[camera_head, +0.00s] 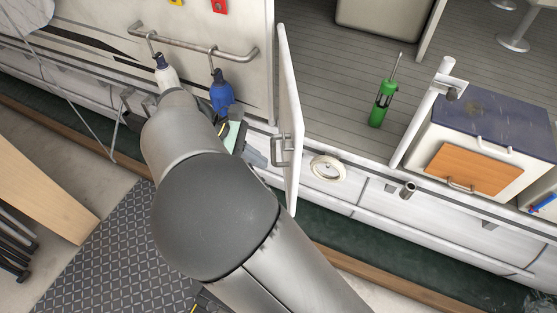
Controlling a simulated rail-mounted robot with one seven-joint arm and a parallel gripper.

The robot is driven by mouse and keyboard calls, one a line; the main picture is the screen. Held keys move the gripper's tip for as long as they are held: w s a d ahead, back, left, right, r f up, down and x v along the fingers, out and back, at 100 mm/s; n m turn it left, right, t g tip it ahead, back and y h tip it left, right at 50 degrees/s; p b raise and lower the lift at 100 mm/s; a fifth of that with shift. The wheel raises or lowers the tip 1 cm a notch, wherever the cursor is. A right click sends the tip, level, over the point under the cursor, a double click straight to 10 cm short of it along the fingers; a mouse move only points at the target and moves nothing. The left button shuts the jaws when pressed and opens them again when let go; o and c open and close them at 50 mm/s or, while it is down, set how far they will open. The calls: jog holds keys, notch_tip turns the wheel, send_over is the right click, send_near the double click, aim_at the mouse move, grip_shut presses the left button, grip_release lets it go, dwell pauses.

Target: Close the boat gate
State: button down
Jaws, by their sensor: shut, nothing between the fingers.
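The boat gate (288,90) is a narrow white panel in the middle of the head view, seen nearly edge-on. It stands open, swung out from the boat's side, with the deck opening to its right. A grey metal handle (281,150) sits on its left face near the lower end. My gripper (262,160) is partly hidden behind my arm, just left of the handle. Its fingers look shut and empty. I cannot tell whether it touches the gate.
A white post (420,115) stands right of the opening.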

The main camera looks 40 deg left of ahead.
jog(key=shift+w+d+f+p, duration=0.15)
jog(key=shift+w+d, duration=0.25)
jog(key=shift+d, duration=0.3)
jog(key=shift+w+d+f+p, duration=0.15)
jog(key=shift+w+d, duration=0.3)
jog(key=shift+d, duration=0.25)
jog(key=shift+w+d+f+p, duration=0.15)
jog(key=shift+w+d, duration=0.25)
jog(key=shift+d, duration=0.3)
